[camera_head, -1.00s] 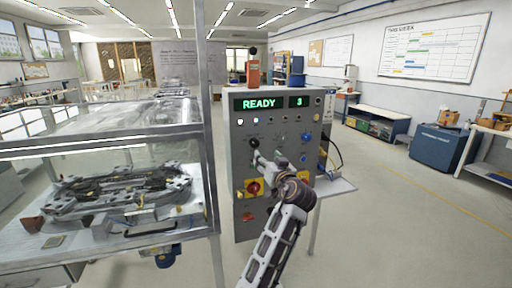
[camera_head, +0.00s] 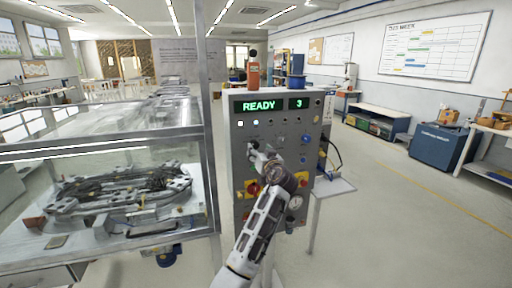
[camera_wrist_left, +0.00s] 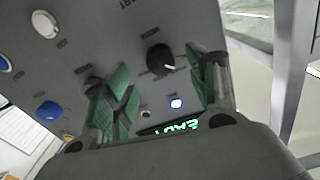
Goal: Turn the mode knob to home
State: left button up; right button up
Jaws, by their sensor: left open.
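The mode knob (camera_wrist_left: 160,58) is round and black with a pale pointer mark, on the grey control panel (camera_head: 240,133). In the left wrist view it shows between the two green-padded fingers of my left gripper (camera_wrist_left: 161,86), which is open. I cannot tell whether a finger touches it. Small lettering around the knob is too blurred to read. In the head view my left gripper (camera_head: 257,151) is in front of the panel's upper left part and largely covers the knob. The panel display (camera_head: 259,105) reads READY and 3. My right gripper is not in view.
A glass-walled enclosure (camera_head: 100,150) with the ring track stands left. Open floor lies right.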

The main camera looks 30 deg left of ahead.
aim_at(255, 146)
pick_arm(q)
jog(key=x, duration=0.4)
jog(key=shift+p, duration=0.4)
jog(key=shift+w+a, duration=0.15)
jog(key=shift+a, duration=0.05)
jog(key=shift+c, duration=0.7)
jog(key=c, duration=0.9)
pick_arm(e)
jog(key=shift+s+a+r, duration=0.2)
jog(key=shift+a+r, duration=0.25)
